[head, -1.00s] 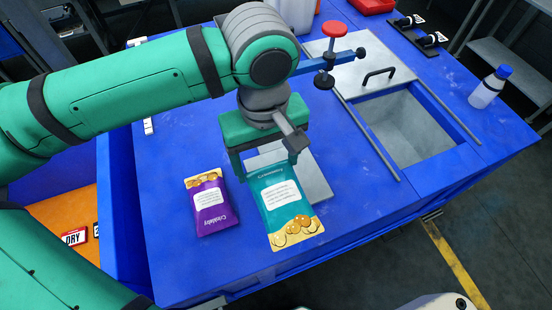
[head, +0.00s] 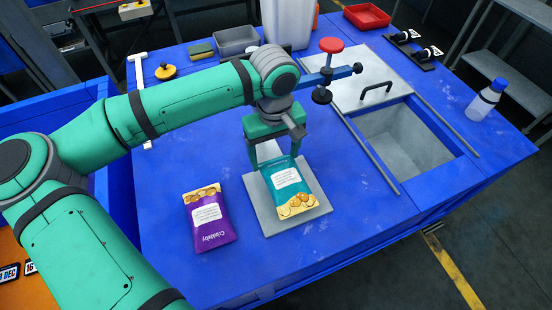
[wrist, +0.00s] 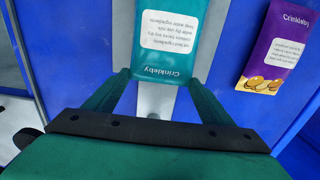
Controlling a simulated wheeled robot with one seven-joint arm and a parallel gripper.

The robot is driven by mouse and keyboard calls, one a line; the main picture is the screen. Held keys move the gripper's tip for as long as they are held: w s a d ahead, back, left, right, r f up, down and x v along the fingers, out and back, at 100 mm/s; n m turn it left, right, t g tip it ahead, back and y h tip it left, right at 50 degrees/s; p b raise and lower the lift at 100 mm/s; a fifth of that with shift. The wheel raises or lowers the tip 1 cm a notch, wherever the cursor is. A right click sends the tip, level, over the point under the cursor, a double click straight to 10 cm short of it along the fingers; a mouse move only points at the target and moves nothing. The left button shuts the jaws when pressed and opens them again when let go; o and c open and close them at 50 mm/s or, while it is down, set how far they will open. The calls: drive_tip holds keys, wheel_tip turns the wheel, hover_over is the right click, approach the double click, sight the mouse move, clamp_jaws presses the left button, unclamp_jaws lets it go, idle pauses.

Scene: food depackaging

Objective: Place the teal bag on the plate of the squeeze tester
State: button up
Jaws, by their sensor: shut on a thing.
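The teal bag (head: 288,188), with golden snacks printed on its end, is held by its edge in my gripper (head: 276,160). My gripper is shut on it. The bag overlaps the square grey metal plate (head: 262,215) of the squeeze tester in the head view. I cannot tell whether it touches the plate or hangs just above it. In the wrist view the teal bag (wrist: 168,62) reaches away from between the fingers (wrist: 160,82). The tester's blue arm, red knob (head: 331,45) and black foot (head: 322,95) stand behind and right of my gripper.
A purple bag (head: 209,217) lies on the blue table, left of the plate. A lidded metal basin (head: 405,140) is to the right, with a bottle (head: 487,100) beyond it. A grey tray (head: 237,41) and a red tray (head: 366,16) are at the back.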

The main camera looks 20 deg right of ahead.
drive_tip(key=shift+s+a+f, duration=0.1)
drive_tip(key=shift+f, duration=1.05)
drive_tip(key=shift+f, duration=0.1)
drive_tip(key=o, duration=1.1)
drive_tip(key=shift+o, duration=0.2)
wheel_tip(320, 180, up, 12)
